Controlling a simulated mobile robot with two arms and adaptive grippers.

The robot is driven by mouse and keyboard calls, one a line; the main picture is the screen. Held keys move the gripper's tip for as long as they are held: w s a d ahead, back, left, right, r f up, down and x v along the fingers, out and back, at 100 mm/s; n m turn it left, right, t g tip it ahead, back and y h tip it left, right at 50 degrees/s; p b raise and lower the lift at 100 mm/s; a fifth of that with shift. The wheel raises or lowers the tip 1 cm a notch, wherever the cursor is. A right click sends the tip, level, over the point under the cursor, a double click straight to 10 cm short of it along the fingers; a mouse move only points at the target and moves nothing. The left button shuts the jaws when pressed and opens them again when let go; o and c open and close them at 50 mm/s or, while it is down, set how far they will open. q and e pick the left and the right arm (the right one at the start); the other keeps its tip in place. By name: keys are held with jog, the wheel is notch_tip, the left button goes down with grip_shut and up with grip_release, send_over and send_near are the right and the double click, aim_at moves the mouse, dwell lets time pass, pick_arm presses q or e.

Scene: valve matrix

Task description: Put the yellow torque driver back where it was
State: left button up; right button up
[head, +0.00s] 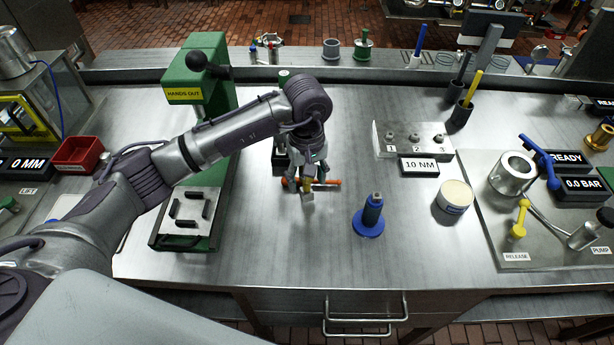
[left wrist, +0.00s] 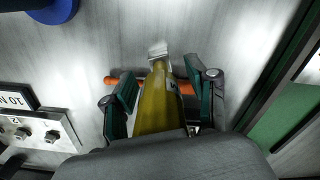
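The yellow torque driver (left wrist: 158,105) is between the two fingers of my left gripper (left wrist: 160,85), with its square metal tip pointing away from the wrist camera. In the head view my left gripper (head: 308,172) points down over the middle of the bench, and a little of the yellow driver (head: 308,184) shows below it. An orange bar (head: 328,182) crosses behind the driver and shows on both sides of the fingers. My right gripper is not in view.
A blue tool on a round blue base (head: 370,222) stands to the right. Behind it are a bolt block (head: 430,133) with a 10 NM sign and a round tub (head: 454,196). A green press (head: 212,100) stands left.

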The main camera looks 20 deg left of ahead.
pick_arm(q)
jog(key=shift+s+f, duration=0.1)
jog(key=shift+f, duration=0.1)
jog(key=shift+r+p, duration=0.35)
jog(key=shift+p, duration=0.15)
jog(key=shift+r+p, duration=0.45)
jog(key=shift+p, duration=0.15)
jog(key=shift+w+a+r+b, duration=0.1)
jog(key=shift+w+r+b, duration=0.25)
jog(key=shift+b, duration=0.4)
notch_tip(320, 180, up, 10)
jog(key=b, duration=0.2)
jog(key=shift+r+b, duration=0.15)
jog(key=shift+b, duration=0.15)
jog(key=shift+s+r, duration=0.1)
jog(key=shift+r, duration=0.35)
